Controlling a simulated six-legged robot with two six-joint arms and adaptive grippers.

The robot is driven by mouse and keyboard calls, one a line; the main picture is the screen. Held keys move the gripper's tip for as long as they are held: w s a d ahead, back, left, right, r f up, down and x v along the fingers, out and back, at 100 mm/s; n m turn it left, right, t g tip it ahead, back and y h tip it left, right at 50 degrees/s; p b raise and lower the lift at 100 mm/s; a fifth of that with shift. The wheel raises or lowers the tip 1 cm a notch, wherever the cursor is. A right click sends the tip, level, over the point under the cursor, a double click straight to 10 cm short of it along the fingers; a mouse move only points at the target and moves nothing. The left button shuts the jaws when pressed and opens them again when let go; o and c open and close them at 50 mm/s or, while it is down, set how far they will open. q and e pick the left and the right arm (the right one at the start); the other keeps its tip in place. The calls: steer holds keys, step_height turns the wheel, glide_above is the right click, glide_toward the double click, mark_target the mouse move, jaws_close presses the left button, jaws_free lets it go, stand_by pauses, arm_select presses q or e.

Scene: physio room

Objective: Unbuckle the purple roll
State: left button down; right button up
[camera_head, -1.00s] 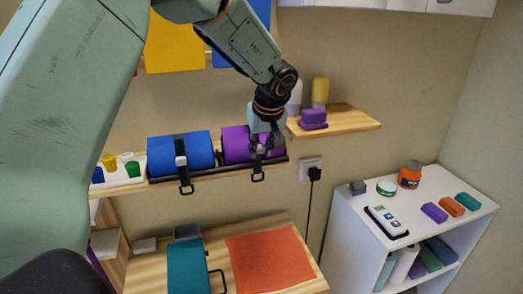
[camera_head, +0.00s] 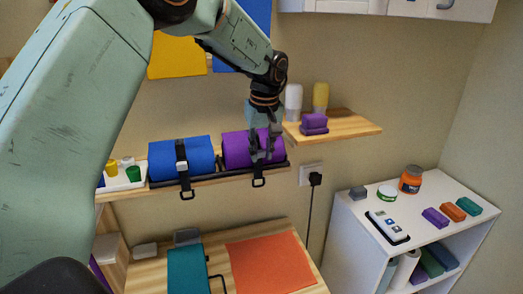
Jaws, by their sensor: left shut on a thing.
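The purple roll (camera_head: 236,150) lies on the wall shelf in a dark rack, beside the blue roll (camera_head: 201,157). A dark strap with a loop (camera_head: 258,182) hangs at the front of the rack below the purple roll. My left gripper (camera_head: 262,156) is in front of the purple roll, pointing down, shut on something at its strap. The fingers hide the buckle, so the exact grip is not clear. The blue roll's strap (camera_head: 182,167) runs over its front, with its loop hanging below. My right gripper is not in view.
A small shelf (camera_head: 352,129) with bottles and purple blocks is close to the right of my left gripper. Below are a wooden table with an orange mat (camera_head: 270,262) and a teal case (camera_head: 188,270), and a white cabinet (camera_head: 343,230) holding small items.

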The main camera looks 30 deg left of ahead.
arm_select(q)
steer(key=c, duration=1.6)
jaws_free()
steer(key=o, duration=0.5)
steer(key=shift+w+a+f, duration=0.1)
steer(key=shift+w, duration=0.05)
steer(key=shift+r, duration=0.2)
steer(key=r, duration=0.4)
steer(key=s+d+r, duration=0.1)
steer(key=r, duration=0.6)
steer(key=shift+s+d+r, duration=0.2)
steer(key=shift+d+r, duration=0.05)
steer(key=shift+r, duration=0.05)
steer(key=shift+w+f, duration=0.1)
